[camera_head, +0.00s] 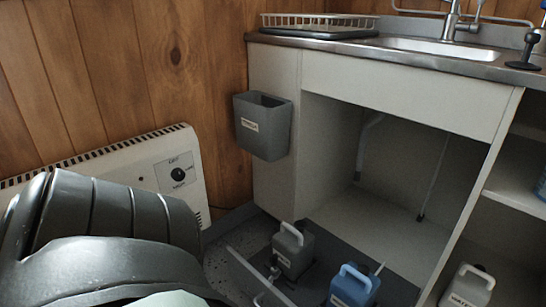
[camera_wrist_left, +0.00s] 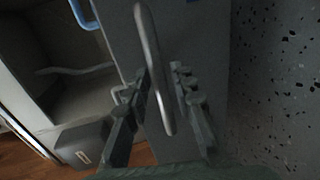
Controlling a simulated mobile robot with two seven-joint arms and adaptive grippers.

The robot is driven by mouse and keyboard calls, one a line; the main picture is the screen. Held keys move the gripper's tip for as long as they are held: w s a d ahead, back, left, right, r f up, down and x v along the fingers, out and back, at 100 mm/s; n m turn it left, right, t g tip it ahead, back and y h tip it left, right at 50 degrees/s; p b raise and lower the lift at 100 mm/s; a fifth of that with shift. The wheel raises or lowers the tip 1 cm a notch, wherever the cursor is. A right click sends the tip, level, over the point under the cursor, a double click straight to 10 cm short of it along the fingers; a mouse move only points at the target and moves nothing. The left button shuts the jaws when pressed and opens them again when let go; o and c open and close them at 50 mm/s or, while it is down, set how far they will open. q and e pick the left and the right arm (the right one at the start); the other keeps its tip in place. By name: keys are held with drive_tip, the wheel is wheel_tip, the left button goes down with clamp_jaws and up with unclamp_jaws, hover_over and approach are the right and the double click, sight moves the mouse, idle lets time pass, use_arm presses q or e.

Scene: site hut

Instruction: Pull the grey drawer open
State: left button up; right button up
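The grey drawer (camera_head: 262,275) is low under the sink, with jugs visible in its open top; its front appears to stand out from the cabinet, but how far is hard to tell. In the left wrist view its grey front (camera_wrist_left: 210,40) carries a metal bar handle (camera_wrist_left: 152,55). My left gripper (camera_wrist_left: 161,76) has its fingers on either side of this bar, with small gaps visible, so it looks open around the handle. In the head view my left arm's dark bulk hides this gripper. My right gripper is out of view.
A grey jug (camera_head: 292,250) and a blue jug (camera_head: 352,288) stand in the drawer. A pale jug (camera_head: 468,287) is at right. A grey bin (camera_head: 263,126) hangs on the cabinet side. A white heater (camera_head: 175,165) stands by the wall. Speckled floor (camera_wrist_left: 285,85) lies before the drawer.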

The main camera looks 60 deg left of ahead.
use_arm(q)
drive_tip(key=shift+o, duration=0.3)
drive_tip(key=v, duration=1.2)
drive_tip(key=shift+d, duration=0.1)
